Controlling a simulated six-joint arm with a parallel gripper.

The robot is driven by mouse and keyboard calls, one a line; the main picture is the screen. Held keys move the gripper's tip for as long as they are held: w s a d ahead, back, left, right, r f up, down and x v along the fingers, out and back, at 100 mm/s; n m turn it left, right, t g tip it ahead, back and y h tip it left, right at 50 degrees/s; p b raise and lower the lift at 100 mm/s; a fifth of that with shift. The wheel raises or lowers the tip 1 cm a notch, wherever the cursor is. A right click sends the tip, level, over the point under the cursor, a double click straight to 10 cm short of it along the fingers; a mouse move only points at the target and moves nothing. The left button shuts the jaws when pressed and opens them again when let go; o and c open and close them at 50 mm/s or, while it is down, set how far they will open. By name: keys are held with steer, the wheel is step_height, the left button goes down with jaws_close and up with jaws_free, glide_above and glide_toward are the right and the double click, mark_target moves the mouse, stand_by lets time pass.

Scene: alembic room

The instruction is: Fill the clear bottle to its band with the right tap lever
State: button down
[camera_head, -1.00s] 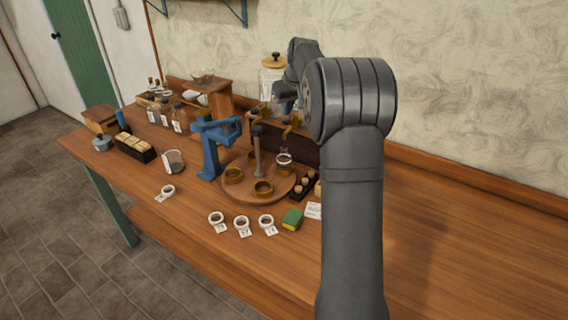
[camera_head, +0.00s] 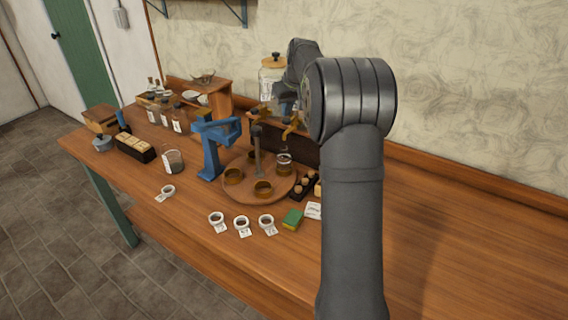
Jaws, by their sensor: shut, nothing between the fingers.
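A small clear bottle (camera_head: 284,167) stands upright on the round wooden turntable (camera_head: 247,198), in the cup place at its back right. It is below the right brass tap (camera_head: 290,126). Its band and liquid level are too small to tell. The left tap (camera_head: 266,112) is beside it, partly hidden. My gripper (camera_head: 284,98) is shut and empty, just above the right tap, small and partly hidden by my own arm. I cannot tell whether it touches the lever.
A lidded glass jar (camera_head: 272,76) stands behind the taps. A blue stand (camera_head: 211,145) is left of the turntable. The bench's right side is clear.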

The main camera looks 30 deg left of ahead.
steer(key=shift+f, duration=1.3)
steer(key=shift+f, duration=0.1)
stand_by(3.6)
steer(key=shift+r, duration=0.45)
stand_by(2.5)
